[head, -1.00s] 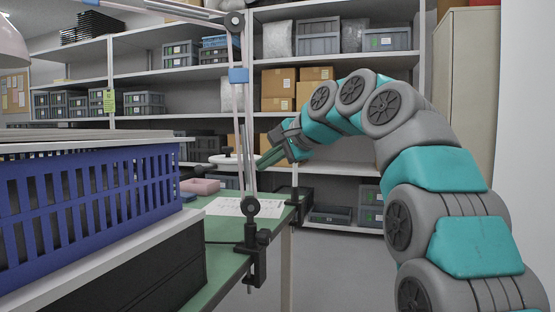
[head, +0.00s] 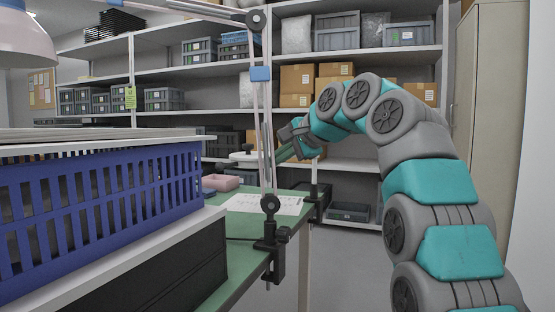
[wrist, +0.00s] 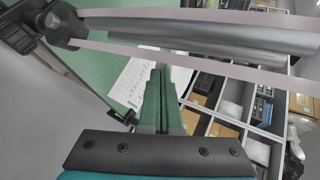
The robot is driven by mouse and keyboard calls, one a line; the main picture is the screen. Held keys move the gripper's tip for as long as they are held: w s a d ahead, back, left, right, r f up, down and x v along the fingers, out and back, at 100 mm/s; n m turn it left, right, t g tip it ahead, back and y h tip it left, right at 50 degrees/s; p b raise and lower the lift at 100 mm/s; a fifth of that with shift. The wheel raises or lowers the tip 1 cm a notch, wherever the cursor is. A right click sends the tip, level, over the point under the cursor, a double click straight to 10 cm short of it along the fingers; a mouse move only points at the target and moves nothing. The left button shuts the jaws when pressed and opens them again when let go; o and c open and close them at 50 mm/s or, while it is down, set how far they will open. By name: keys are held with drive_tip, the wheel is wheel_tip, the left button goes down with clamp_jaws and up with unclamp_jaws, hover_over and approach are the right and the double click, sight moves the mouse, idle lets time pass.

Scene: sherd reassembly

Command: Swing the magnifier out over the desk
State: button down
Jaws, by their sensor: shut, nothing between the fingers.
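A pale, flat round head, which looks like the magnifier (head: 243,157), hangs low over the far part of the green desk (head: 240,277). A thin upright post (head: 314,165) rises from a black clamp at the desk's right edge, near my gripper. My gripper (head: 280,155) is shut and empty, pointing left, close to the magnifier's right side. Lamp rods in front partly hide the fingertips. In the wrist view the shut fingers (wrist: 164,88) point over the desk edge, below a grey tube and pale rods. I cannot tell whether they touch anything.
A lamp arm (head: 259,130) clamped to the near desk edge stands before my gripper; its white shade (head: 25,42) is at upper left. A blue crate (head: 95,195) fills the left. A paper sheet (head: 265,204) and pink tray (head: 221,182) lie on the desk. Shelves stand behind.

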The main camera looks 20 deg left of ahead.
drive_tip(key=a+p, duration=0.2)
drive_tip(key=p, duration=0.1)
drive_tip(key=a+p, duration=0.1)
drive_tip(key=a, duration=0.1)
drive_tip(key=shift+w, duration=0.3)
drive_tip(key=shift+s+d, duration=0.1)
drive_tip(key=shift+d, duration=0.05)
